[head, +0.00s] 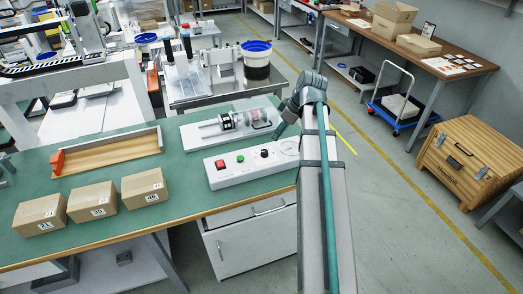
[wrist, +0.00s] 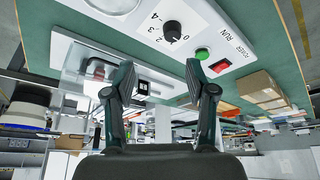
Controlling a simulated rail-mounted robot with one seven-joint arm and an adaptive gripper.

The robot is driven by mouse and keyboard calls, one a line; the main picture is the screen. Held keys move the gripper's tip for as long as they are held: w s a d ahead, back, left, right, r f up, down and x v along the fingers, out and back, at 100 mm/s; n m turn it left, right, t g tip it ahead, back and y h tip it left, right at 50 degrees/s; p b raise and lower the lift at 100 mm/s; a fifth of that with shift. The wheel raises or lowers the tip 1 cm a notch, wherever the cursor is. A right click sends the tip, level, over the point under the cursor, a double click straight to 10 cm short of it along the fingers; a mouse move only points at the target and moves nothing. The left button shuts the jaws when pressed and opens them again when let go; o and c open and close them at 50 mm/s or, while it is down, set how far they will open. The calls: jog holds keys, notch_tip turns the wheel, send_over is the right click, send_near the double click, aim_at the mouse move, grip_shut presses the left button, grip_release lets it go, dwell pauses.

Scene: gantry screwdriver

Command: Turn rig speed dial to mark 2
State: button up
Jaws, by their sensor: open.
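The speed dial (head: 264,153) is a small black knob on the sloping white control box (head: 240,180) at the bench's right end. It shows larger in the wrist view (wrist: 173,32), with printed marks including 0, 2, 3 and 4 around it; I cannot surely tell which mark its pointer meets. My gripper (head: 279,133) is just right of and above the dial in the head view. In the wrist view my gripper (wrist: 160,68) has its two fingers spread apart with nothing between them. The dial lies beyond the fingertips, untouched as far as I can see.
A red button (head: 220,164) and a green button (head: 240,158) sit left of the dial, and a round gauge (head: 289,147) right of it. The rig (head: 235,121) with a clear cover stands behind. Several cardboard boxes (head: 90,201) and a wooden tray (head: 110,153) lie left.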

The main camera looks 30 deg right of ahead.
aim_at(265, 151)
jog(key=shift+n, duration=0.5)
jog(key=x, duration=0.3)
jog(key=a+x, duration=0.1)
jog(key=x, duration=0.3)
jog(key=s+a+x, duration=0.1)
jog(key=x, duration=0.3)
jog(key=shift+r+p, duration=0.15)
jog(key=shift+p, duration=0.25)
grip_shut()
